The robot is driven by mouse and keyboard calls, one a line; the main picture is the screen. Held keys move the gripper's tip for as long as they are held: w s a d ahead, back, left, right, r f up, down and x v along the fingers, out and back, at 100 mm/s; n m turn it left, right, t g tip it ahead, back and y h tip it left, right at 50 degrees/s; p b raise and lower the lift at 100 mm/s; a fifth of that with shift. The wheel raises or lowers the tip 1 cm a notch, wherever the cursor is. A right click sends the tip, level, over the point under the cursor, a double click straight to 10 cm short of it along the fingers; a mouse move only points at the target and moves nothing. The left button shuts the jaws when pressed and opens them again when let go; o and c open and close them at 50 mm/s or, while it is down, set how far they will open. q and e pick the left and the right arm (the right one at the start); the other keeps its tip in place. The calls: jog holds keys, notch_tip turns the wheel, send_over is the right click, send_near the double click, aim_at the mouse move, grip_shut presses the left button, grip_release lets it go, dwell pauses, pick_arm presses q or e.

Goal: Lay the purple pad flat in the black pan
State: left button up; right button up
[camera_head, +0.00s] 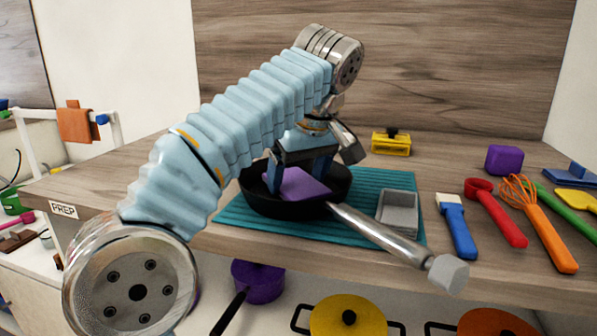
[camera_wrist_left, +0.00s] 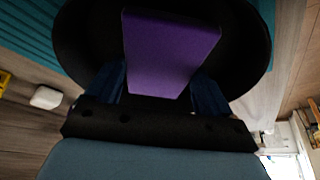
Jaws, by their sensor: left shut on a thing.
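The purple pad (camera_head: 302,187) is a flat rectangular piece inside the round black pan (camera_head: 287,208). My left gripper (camera_head: 299,174) reaches down over the pan and is shut on the pad. In the left wrist view the pad (camera_wrist_left: 168,55) sits between the two blue fingers (camera_wrist_left: 163,88), with the dark pan (camera_wrist_left: 92,48) around and behind it. I cannot tell whether the pad touches the pan's floor. The pan's back is partly hidden by my left arm. My right gripper is in neither view.
The pan stands on a teal ribbed mat (camera_head: 385,182). A silver handle (camera_head: 385,232) extends front right beside a grey tray (camera_head: 398,211). A blue brush (camera_head: 457,225), red utensil (camera_head: 497,212) and orange whisk (camera_head: 540,222) lie right. A yellow box (camera_head: 391,145) stands behind.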

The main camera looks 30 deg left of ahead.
pick_arm(q)
jog(key=shift+f+b, duration=0.3)
jog(key=shift+f, duration=0.1)
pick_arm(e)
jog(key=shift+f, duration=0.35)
pick_arm(q)
jog(key=o, duration=0.9)
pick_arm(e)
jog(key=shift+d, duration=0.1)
